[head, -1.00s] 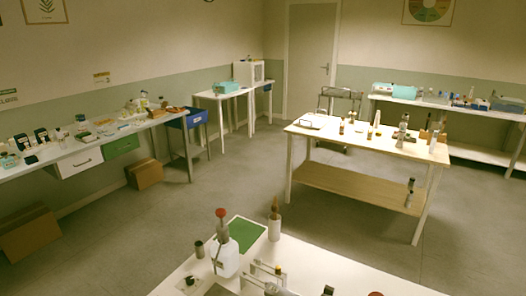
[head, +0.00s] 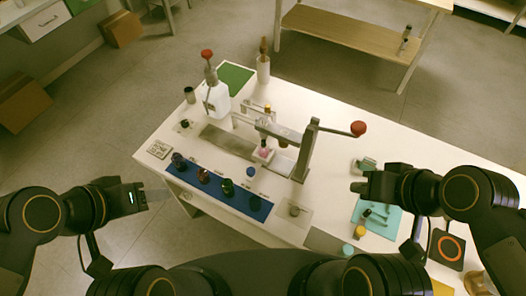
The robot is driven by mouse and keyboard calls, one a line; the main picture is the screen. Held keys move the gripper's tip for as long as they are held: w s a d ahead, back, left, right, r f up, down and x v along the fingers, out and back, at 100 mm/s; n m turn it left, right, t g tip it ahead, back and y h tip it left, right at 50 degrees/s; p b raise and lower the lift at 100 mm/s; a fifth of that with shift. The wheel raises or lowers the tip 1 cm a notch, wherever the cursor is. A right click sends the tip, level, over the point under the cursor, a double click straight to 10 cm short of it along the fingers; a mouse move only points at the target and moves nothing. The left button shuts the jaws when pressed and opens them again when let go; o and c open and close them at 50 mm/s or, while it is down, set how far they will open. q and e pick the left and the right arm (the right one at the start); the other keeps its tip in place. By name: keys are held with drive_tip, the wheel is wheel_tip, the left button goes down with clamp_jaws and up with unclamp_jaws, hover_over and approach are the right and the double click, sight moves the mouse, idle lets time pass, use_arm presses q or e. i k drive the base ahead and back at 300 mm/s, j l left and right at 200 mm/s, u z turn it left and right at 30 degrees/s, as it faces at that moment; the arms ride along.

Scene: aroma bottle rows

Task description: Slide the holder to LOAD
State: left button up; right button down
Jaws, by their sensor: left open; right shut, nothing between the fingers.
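A small pale holder (head: 263,155) with a pinkish piece in it sits on the white table beside the metal press (head: 305,150). The press has a lever with a red knob (head: 358,128). A grey metal strip (head: 228,141) runs from the holder toward the left. The LOAD marking is too small to read. My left gripper (head: 147,195) is open and empty, off the table's left edge, well away from the holder. My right gripper (head: 356,187) is shut and empty, over the table to the right of the press, apart from the holder.
A blue mat (head: 222,192) with several dark bottles lies in front of the holder. A teal tray (head: 375,217) lies below my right gripper.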

sight(251, 172)
drive_tip(key=j+z, duration=0.15)
drive_tip(key=z, duration=0.25)
drive_tip(key=j+z, duration=0.15)
drive_tip(key=z, duration=0.2)
drive_tip(key=k+j+z, duration=0.1)
drive_tip(key=z, duration=0.3)
drive_tip(key=j+z, duration=0.15)
drive_tip(key=z, duration=0.2)
drive_tip(key=k, duration=0.05)
